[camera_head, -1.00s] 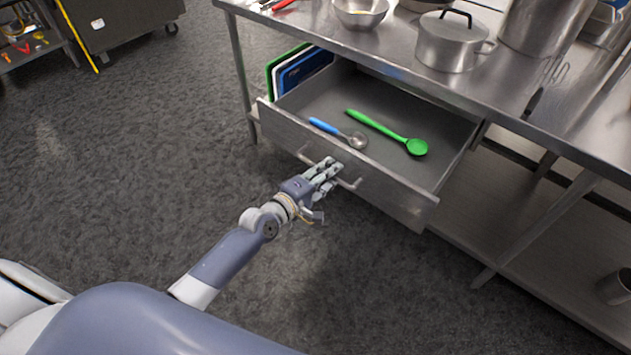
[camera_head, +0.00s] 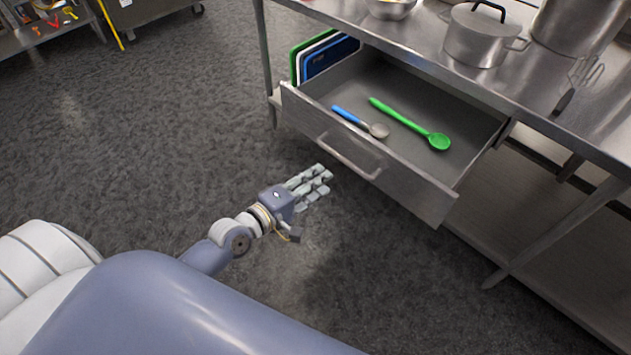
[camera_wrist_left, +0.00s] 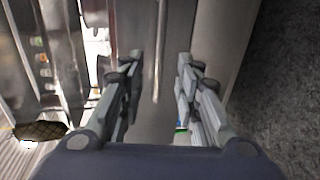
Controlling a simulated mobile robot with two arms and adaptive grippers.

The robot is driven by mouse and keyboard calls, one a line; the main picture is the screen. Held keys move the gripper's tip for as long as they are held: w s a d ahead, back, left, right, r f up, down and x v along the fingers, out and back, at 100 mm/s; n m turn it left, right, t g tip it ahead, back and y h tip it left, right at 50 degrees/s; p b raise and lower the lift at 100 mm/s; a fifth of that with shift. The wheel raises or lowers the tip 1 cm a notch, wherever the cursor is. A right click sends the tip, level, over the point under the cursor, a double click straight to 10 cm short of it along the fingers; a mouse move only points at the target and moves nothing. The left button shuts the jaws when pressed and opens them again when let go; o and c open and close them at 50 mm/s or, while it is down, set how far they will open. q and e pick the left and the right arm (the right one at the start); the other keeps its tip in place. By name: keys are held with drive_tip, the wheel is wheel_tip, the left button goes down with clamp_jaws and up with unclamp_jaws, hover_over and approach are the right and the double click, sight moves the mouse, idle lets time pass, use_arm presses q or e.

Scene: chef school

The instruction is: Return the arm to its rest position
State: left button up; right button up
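My left arm comes in from the left in the head view. Its gripper (camera_head: 312,189) is off the drawer handle (camera_head: 350,157), in front of and below it, over the floor. In the left wrist view the fingers of my left gripper (camera_wrist_left: 160,75) are spread apart with nothing between them touching. The steel drawer (camera_head: 400,193) stands pulled out under the counter. My right gripper is not in view.
In the drawer lie a blue-handled scoop (camera_head: 350,117) and a green spoon (camera_head: 410,125). Cutting boards (camera_head: 328,58) stand beside the drawer. A pot (camera_head: 478,38) stands on the steel counter (camera_head: 545,105). The floor (camera_head: 150,140) left of the drawer is clear.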

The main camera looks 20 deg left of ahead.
use_arm(q)
drive_tip(key=s+a+f+m+g+y, duration=0.15)
drive_tip(key=s+f, duration=0.35)
drive_tip(key=f, duration=0.6)
drive_tip(key=s+a+f+m+g+y, duration=0.1)
drive_tip(key=s+a+f+m+g, duration=0.2)
drive_tip(key=f, duration=0.8)
drive_tip(key=s+a+f+m+g+y, duration=0.1)
drive_tip(key=s+f+m+g+y, duration=0.15)
drive_tip(key=s+f, duration=0.6)
drive_tip(key=s+d+f+m+g, duration=0.1)
drive_tip(key=s+f+m+g, duration=0.2)
drive_tip(key=s+f, duration=0.5)
drive_tip(key=s+d+f+m+g, duration=0.1)
drive_tip(key=s+f+m+g, duration=0.2)
drive_tip(key=s, duration=1.3)
wheel_tip(320, 180, down, 6)
drive_tip(key=m, duration=0.3)
drive_tip(key=shift+s+d+m+g, duration=0.25)
drive_tip(key=shift+m+g, duration=0.05)
drive_tip(key=shift+w, duration=0.1)
